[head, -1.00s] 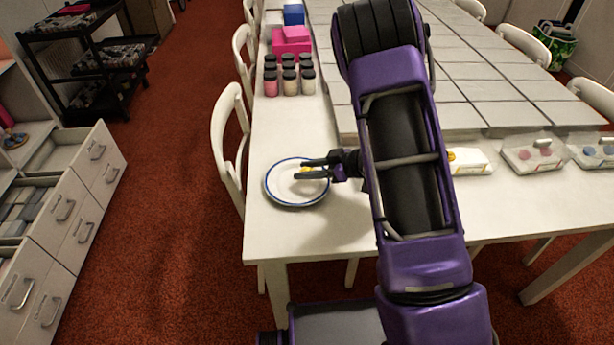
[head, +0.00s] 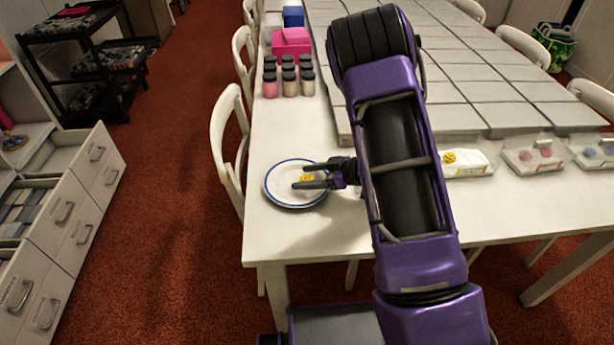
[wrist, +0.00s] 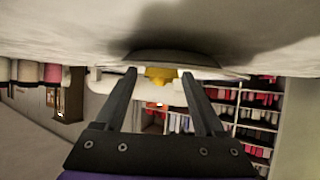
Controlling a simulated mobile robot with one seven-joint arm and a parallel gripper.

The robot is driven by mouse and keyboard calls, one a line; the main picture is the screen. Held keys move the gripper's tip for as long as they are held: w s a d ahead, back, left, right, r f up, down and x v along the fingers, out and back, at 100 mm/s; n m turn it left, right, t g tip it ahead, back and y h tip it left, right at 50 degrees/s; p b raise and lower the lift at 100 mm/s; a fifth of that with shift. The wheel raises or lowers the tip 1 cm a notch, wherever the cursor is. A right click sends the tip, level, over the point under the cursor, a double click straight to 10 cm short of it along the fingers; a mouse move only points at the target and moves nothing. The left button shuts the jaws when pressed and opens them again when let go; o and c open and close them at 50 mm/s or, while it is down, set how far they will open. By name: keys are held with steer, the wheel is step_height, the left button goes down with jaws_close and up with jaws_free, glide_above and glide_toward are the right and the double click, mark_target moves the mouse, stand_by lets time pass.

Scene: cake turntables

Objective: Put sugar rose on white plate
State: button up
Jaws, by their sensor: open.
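The white plate (head: 281,200) with a blue rim lies near the left corner of the white table. A yellow sugar rose (head: 306,178) is over the plate's middle and appears to rest on it. My gripper (head: 298,176) reaches in from the right, low over the plate, with its fingers on either side of the rose. In the wrist view the plate (wrist: 205,62) shows edge-on near the top. There the rose (wrist: 160,75) sits against it, between the tips of my open gripper (wrist: 159,76), with gaps on both sides.
Another yellow rose (head: 450,157) is in a white box at the right, beside boxes with pink and blue pieces. Several jars (head: 290,82) and pink boxes (head: 291,42) stand behind the plate. A chair (head: 230,145) is at the left edge. The table front is clear.

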steer(key=p+v, duration=0.1)
steer(key=v, duration=1.1)
steer(key=shift+p, duration=0.35)
